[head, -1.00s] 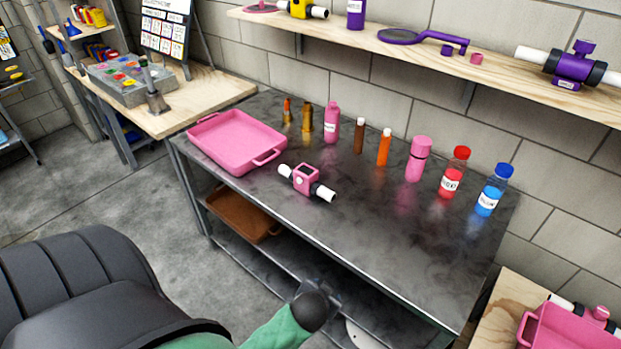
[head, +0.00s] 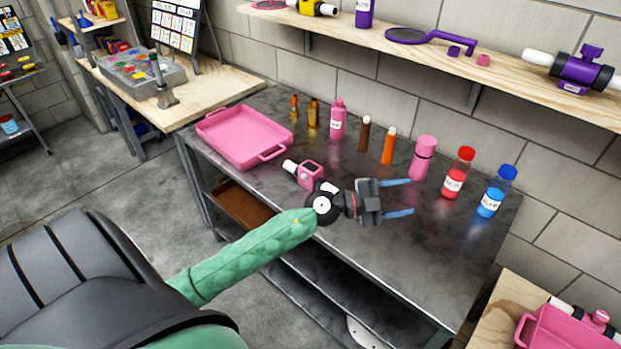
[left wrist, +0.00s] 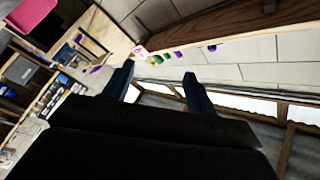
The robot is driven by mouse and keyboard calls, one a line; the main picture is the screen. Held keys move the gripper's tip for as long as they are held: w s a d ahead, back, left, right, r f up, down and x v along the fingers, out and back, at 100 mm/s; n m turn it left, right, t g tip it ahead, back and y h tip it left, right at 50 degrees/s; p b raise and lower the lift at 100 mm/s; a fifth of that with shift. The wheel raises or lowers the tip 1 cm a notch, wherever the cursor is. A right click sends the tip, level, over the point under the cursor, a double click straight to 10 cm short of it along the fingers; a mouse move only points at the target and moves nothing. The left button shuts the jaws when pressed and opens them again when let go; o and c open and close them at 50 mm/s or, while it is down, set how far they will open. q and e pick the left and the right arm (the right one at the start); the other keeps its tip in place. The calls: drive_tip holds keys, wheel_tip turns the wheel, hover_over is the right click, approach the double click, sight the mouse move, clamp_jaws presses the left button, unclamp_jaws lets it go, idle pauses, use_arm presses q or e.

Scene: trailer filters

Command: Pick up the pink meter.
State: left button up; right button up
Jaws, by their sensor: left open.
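The pink meter (head: 310,174), a small pink box with a dark screen on a white pipe piece, lies on the dark metal table (head: 330,250). In the head view my left wrist covers its right end. My left gripper (head: 397,197) is over the table to the right of the meter, its two blue fingers spread and pointing right, with nothing between them. In the left wrist view the open fingers (left wrist: 158,88) show, and I cannot make out the meter there. My right gripper is not in view.
A pink tray (head: 226,156) stands left of the meter. Several bottles line the table's back, including a pink one (head: 423,158), a red one (head: 458,172) and a blue one (head: 495,191). A wall shelf (head: 430,54) runs above.

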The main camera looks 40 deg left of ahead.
use_arm(q)
wheel_tip(320, 180, down, 4)
drive_tip(key=w+a+m+g+y, duration=0.1)
drive_tip(key=w+a+m+g, duration=0.1)
drive_tip(key=m+g, duration=0.15)
drive_tip(key=n+g+y+p, duration=0.1)
drive_tip(key=n+g+y, duration=0.5)
drive_tip(key=y, duration=0.7)
hover_over(327, 186)
drive_tip(key=s, duration=0.2)
drive_tip(key=shift+m+g, duration=0.25)
drive_tip(key=shift+m, duration=0.4)
drive_tip(key=x, duration=0.2)
drive_tip(key=s+x, duration=0.1)
drive_tip(key=x, duration=0.5)
drive_tip(key=shift+s+f, duration=0.35)
drive_tip(key=p+x, duration=0.3)
drive_tip(key=shift+w+a+f, duration=0.2)
drive_tip(key=shift+a+f, duration=0.05)
drive_tip(key=shift+f, duration=0.1)
drive_tip(key=shift+w+f, duration=0.15)
drive_tip(key=shift+f, duration=0.55)
drive_tip(key=c, duration=1.2)
clamp_jaws()
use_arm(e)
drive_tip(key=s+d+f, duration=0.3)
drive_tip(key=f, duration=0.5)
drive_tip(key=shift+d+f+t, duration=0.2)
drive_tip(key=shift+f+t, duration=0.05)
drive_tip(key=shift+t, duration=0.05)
